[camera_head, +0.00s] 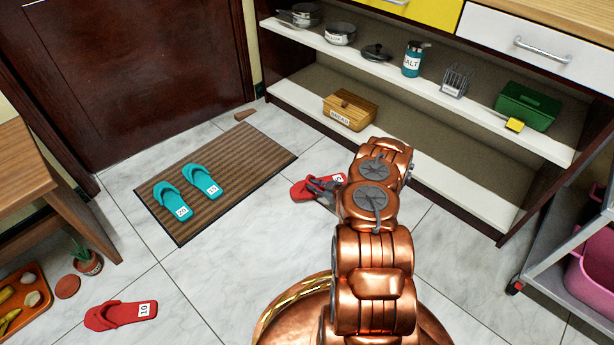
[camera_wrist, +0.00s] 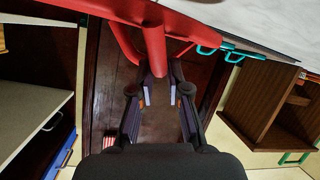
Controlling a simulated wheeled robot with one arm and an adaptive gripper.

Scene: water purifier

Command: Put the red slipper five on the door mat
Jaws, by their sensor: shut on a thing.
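The red slipper five (camera_head: 302,190) is to the right of the door mat, with a white number tag partly hidden by my arm. My gripper (camera_head: 326,188) is at this slipper, shut on its strap. In the wrist view, my gripper's fingers (camera_wrist: 160,88) close around the red strap, and the red slipper (camera_wrist: 90,10) fills the top of the picture. I cannot tell whether the slipper touches the floor. The brown striped door mat (camera_head: 245,165) lies before the dark door.
Another red slipper, 10 (camera_head: 121,315), lies on the tiles at lower left. A shelf unit (camera_head: 420,150) with a wooden box (camera_head: 349,110) stands behind my gripper. A wooden table (camera_head: 35,185) is at left. The mat's right half and the tiles between it and my gripper are clear.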

